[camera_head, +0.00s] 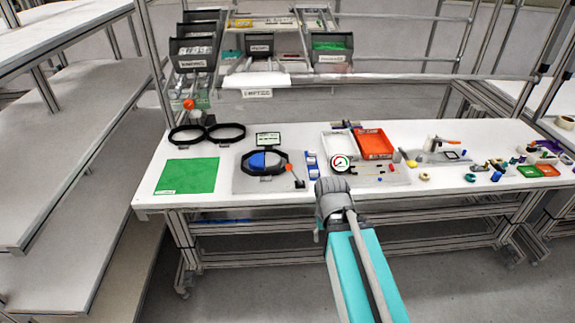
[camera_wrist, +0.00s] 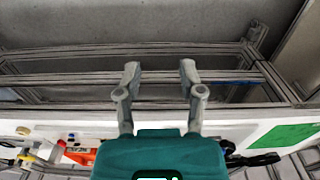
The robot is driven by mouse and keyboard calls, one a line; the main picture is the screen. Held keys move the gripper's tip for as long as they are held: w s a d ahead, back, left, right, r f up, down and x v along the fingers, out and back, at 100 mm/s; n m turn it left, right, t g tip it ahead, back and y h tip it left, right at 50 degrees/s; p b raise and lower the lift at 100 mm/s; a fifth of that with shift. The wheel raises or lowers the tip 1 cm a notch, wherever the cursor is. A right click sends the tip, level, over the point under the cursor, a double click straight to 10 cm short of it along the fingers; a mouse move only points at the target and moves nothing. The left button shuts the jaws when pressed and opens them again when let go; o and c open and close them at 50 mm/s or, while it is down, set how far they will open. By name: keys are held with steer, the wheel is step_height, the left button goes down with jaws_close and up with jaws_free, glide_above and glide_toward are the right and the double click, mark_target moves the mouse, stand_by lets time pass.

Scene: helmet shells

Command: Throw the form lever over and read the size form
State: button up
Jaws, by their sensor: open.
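The size form (camera_head: 257,159) stands on a grey plate left of the bench's middle, a dark octagonal ring with blue inside. A lever with an orange-red knob (camera_head: 289,167) stands at its right front. A small upright display (camera_head: 268,139) is behind the form; its text is too small to read. In the head view, my gripper (camera_head: 334,188) is at the bench's front edge, right of the lever and apart from it. In the wrist view, its fingers (camera_wrist: 159,76) are spread with nothing between them. The lever cannot be made out there.
A green mat (camera_head: 188,176) and two dark rings (camera_head: 206,134) lie left of the form. A dial gauge (camera_head: 340,162), a white tray and an orange tray (camera_head: 373,144) are to its right. Small parts crowd the right end. Shelf bins (camera_head: 195,49) hang behind.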

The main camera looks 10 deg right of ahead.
steer(key=c, duration=0.4)
steer(key=shift+w+a+n, duration=0.1)
steer(key=shift+w+n, duration=0.2)
jaws_close()
steer(key=w+a+r+n+t+h, duration=0.3)
steer(key=w+a+n, duration=0.5)
steer(key=n, duration=0.6)
steer(key=w+a+r+n+t+h, duration=0.3)
steer(key=w+a+n, duration=0.6)
steer(key=w+n, duration=0.3)
steer(key=shift+w+r+n+t+h, duration=0.35)
steer(key=shift+n+t, duration=0.35)
steer(key=shift+n, duration=0.6)
steer(key=shift+s, duration=0.1)
